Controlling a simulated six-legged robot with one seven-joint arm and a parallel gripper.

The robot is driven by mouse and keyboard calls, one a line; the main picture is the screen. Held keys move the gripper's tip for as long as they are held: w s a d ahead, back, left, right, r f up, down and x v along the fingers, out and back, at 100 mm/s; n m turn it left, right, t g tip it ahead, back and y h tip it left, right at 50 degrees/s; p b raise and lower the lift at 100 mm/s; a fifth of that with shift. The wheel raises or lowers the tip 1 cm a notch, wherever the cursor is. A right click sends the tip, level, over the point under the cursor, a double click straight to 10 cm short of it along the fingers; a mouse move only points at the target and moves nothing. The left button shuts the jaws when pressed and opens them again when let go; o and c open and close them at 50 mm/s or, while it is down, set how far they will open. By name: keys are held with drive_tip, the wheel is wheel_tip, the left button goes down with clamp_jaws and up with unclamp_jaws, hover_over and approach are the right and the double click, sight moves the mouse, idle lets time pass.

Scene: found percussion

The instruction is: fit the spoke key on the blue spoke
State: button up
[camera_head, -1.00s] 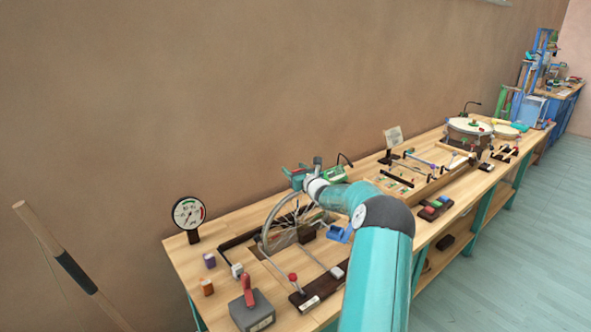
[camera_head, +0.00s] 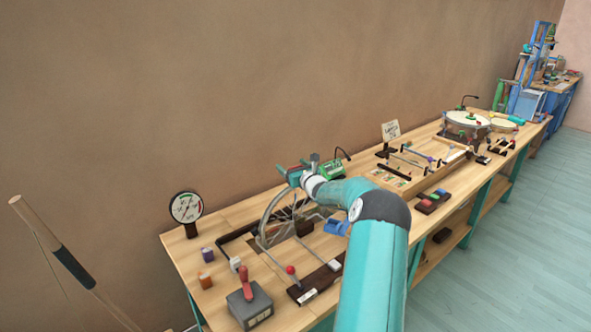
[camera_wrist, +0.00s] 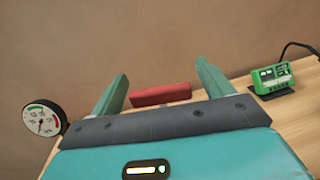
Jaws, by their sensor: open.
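The wheel (camera_head: 263,228) stands upright in the bench at the near left, with grey spokes. I cannot make out a blue spoke. My gripper (camera_head: 288,174) is at the top of the wheel, and the arm hides part of the wheel's right side. In the wrist view my gripper (camera_wrist: 163,86) is open, its two teal fingers wide apart. A red bar (camera_wrist: 160,94) shows between and beyond them, apart from both fingers. I cannot tell whether it is the spoke key.
A dial gauge (camera_head: 186,208) stands left of the wheel. A green meter (camera_head: 331,171) with a cable is behind my wrist. A grey box with a red handle (camera_head: 249,303) is at the front. Small purple and orange blocks sit at the left. The wall is close behind.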

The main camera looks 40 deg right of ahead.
drive_tip(key=v, duration=1.3)
drive_tip(key=shift+s, duration=0.35)
